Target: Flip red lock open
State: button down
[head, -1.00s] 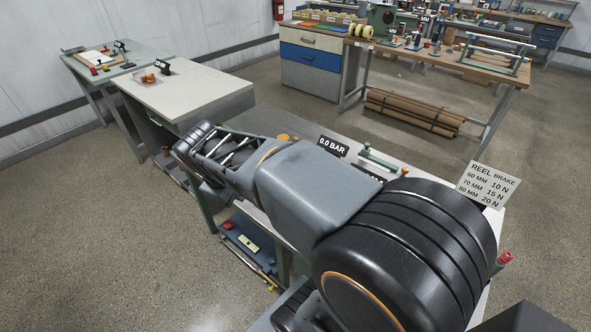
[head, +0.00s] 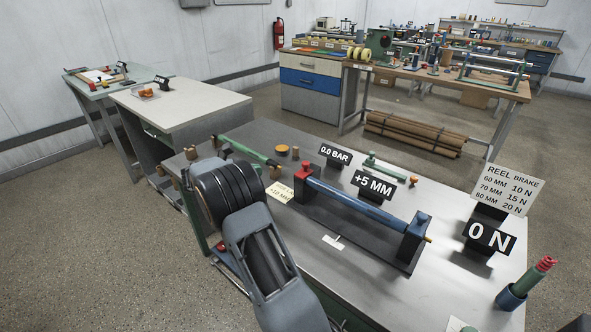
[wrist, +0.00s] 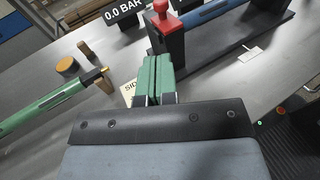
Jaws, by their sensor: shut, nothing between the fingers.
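The red lock (head: 305,173) is a small red piece with a knob on top of the black post at the left end of the blue roller (head: 357,205). In the wrist view the red lock (wrist: 166,20) is at the top centre, its knob pointing up. My gripper (wrist: 157,62) has its two green fingertips together, with nothing held. The tips appear just in front of the black post (wrist: 167,44), covering its lower part; I cannot tell whether they touch. In the head view my arm hides the gripper.
A green roller (head: 247,150) lies left of the stand. Signs reading 0.0 BAR (head: 334,155) and +5 MM (head: 373,185) stand behind. A 0 N sign (head: 490,238) and a blue cup with a green, red-tipped roller (head: 527,282) are at right.

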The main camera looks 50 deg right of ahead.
aim_at(304, 169)
jog(key=x, duration=1.4)
dwell(0.4)
